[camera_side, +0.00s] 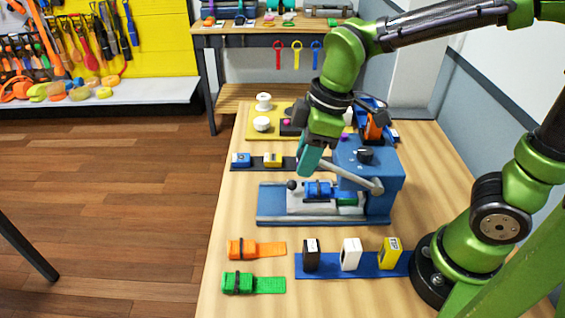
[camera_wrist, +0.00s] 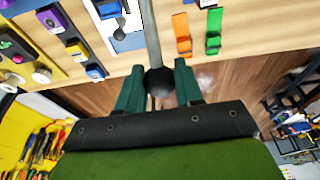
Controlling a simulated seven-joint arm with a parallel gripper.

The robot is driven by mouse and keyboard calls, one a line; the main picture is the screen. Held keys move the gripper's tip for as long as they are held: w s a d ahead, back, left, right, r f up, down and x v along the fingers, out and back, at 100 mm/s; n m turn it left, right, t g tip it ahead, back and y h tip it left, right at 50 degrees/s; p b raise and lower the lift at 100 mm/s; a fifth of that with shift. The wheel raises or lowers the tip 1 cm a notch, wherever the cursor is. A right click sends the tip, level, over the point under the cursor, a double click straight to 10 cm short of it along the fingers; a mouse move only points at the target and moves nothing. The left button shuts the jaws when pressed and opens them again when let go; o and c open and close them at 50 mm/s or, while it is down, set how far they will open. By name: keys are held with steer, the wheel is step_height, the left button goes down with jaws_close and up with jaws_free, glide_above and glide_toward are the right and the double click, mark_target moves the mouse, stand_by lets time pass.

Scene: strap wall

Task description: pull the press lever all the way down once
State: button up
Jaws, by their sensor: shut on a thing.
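The blue press (camera_side: 382,165) stands on the table with a flat blue base. Its grey press lever (camera_side: 345,173) runs from a pivot on the press's near side, leftward and slightly upward to my gripper (camera_side: 307,163). In the wrist view the lever (camera_wrist: 151,35) ends in a dark ball knob (camera_wrist: 160,82). My gripper's teal fingers (camera_wrist: 160,76) are shut on this knob, one on each side. In the side view the fingers hide the knob. The lever end is held above the press bed, where a blue strapped piece (camera_side: 318,189) lies.
A small dark knob (camera_side: 291,185) stands at the bed's left end. Orange (camera_side: 263,249) and green (camera_side: 262,284) straps lie in front. A blue strip (camera_side: 325,272) holds black, white and yellow blocks. A dark strip (camera_side: 248,169) with small blocks and a yellow board (camera_side: 262,138) lie behind.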

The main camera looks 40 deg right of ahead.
steer(key=shift+w+a+x, duration=0.1)
steer(key=shift+x, duration=0.75)
steer(key=shift+w+a+x, duration=0.1)
steer(key=shift+x, duration=0.75)
steer(key=shift+r, duration=0.1)
steer(key=shift+x, duration=1.9)
steer(key=shift+f, duration=1.55)
